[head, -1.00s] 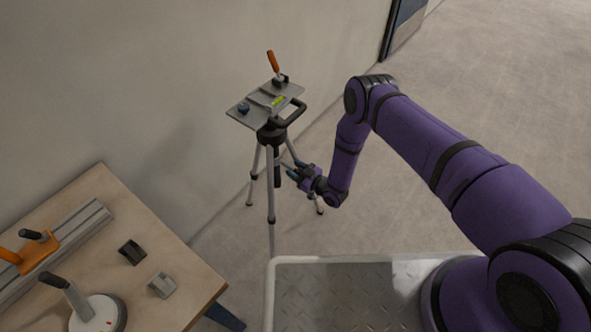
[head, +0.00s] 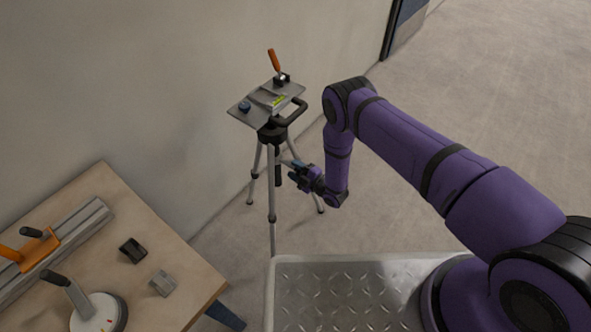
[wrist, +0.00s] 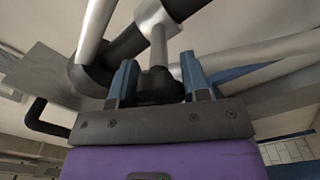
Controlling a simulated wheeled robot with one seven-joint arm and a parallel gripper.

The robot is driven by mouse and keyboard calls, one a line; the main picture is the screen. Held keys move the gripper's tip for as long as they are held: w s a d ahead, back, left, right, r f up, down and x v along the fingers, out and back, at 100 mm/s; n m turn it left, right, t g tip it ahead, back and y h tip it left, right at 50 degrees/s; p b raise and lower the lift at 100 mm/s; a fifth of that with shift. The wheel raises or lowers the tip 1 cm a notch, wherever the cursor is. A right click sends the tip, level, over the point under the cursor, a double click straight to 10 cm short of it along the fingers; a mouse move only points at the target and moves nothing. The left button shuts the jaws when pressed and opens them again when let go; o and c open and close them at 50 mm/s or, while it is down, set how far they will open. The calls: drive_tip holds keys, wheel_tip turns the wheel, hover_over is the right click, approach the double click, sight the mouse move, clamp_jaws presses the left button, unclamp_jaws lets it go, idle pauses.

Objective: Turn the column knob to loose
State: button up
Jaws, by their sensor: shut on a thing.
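The tripod stands by the wall with its flat head plate (head: 247,112) on top. The column knob (wrist: 158,86) is dark and sits on a grey stem under the column, between my two blue fingers in the wrist view. My gripper (head: 294,170) is shut on this knob and reaches the tripod from the right, below the head; it also shows in the wrist view (wrist: 158,78). In the head view the knob is hidden by my fingers. No loose or tight marking is readable.
A wooden table (head: 185,255) at the left holds a rail with an orange clamp (head: 35,250), a round white base with a handle (head: 98,312) and two small blocks. Tripod legs spread close around my gripper. Open floor lies to the right.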

drive_tip(key=n, duration=0.5)
drive_tip(key=shift+s+f+n, duration=0.1)
drive_tip(key=shift+f+n, duration=0.1)
drive_tip(key=shift+n, duration=0.1)
idle(0.5)
drive_tip(key=o, duration=0.9)
drive_tip(key=shift+c, duration=0.2)
drive_tip(key=shift+d, duration=0.1)
drive_tip(key=v, duration=1)
drive_tip(key=shift+s+d, duration=0.25)
